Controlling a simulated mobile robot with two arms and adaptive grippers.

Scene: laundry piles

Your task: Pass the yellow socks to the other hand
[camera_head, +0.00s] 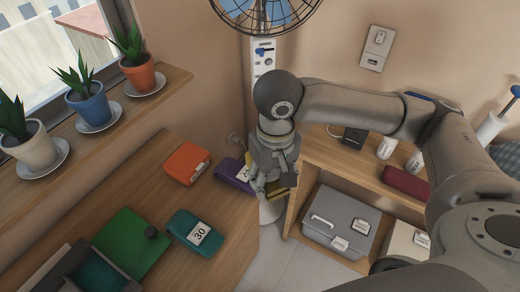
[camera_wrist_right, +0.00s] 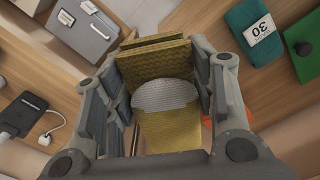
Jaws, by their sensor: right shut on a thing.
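My right gripper (camera_head: 276,182) hangs down in front of the wooden shelf, near the right end of the table. It is shut on the yellow socks (camera_head: 278,190), which show only as a small mustard patch between its fingers. In the right wrist view the yellow socks (camera_wrist_right: 170,130) are a folded, ribbed bundle with a pale grey oval patch across the middle. The fingers of the right gripper (camera_wrist_right: 165,75) press on both sides of the bundle. The socks are held in the air, clear of the table. My left gripper is not in view.
The wooden table (camera_head: 225,255) carries an orange folded item (camera_head: 183,160), a purple one (camera_head: 230,172), a teal one labelled 30 (camera_head: 188,240) and a green one (camera_head: 128,240). A grey lidded box (camera_head: 335,212) stands in the shelf. A fan (camera_head: 265,12) is behind.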

